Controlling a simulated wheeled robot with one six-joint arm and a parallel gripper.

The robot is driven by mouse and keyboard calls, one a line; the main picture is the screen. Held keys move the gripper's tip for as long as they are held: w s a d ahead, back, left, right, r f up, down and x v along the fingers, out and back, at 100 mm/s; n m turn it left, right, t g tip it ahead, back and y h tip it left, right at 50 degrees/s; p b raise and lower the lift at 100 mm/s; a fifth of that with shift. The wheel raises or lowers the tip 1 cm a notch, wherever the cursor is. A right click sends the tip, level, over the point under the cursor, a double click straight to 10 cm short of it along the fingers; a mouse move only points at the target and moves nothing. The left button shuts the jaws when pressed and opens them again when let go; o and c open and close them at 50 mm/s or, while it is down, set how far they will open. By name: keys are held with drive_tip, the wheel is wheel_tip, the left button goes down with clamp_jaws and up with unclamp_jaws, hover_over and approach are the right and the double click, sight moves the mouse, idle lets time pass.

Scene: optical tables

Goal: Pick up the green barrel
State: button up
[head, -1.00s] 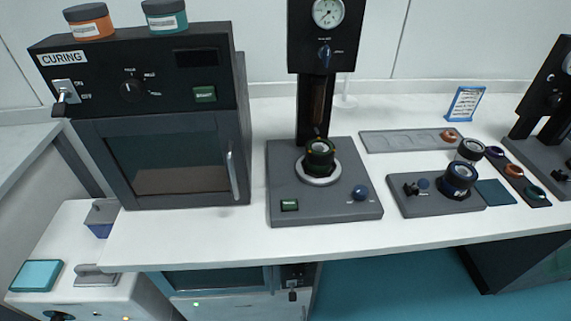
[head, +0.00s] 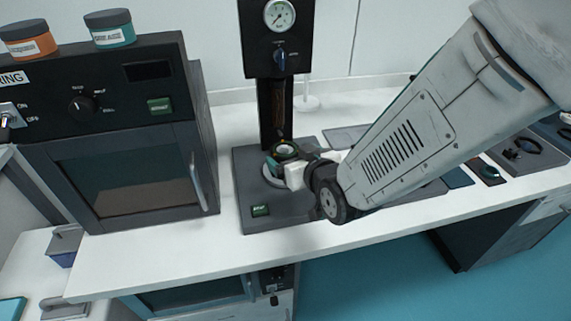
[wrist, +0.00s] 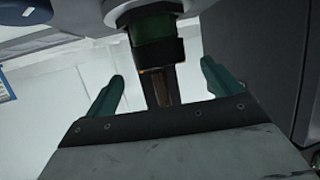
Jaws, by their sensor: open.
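The green barrel (head: 285,149) stands upright on the pale ring of the press, partly hidden by my gripper in the head view. It looks dark with a green band. In the wrist view the barrel (wrist: 152,27) is at the top centre, its green part above a black part. My gripper (head: 290,163) is at the barrel from the front right. In the wrist view my open gripper (wrist: 162,75) shows two teal fingers, with the barrel lined up between them and a gap on each side. No contact shows.
The press column (head: 275,100) rises just behind the barrel. The curing oven (head: 125,170) stands to the left, with an orange jar (head: 28,42) and a teal jar (head: 109,30) on top. My arm covers much of the right side of the bench.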

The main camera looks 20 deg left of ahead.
sight(286, 150)
drive_tip(key=x, duration=0.7)
drive_tip(key=shift+w+a, duration=0.1)
drive_tip(key=shift+w, duration=0.05)
drive_tip(key=c, duration=1.2)
drive_tip(key=shift+r, duration=0.1)
drive_tip(key=shift+c, duration=0.2)
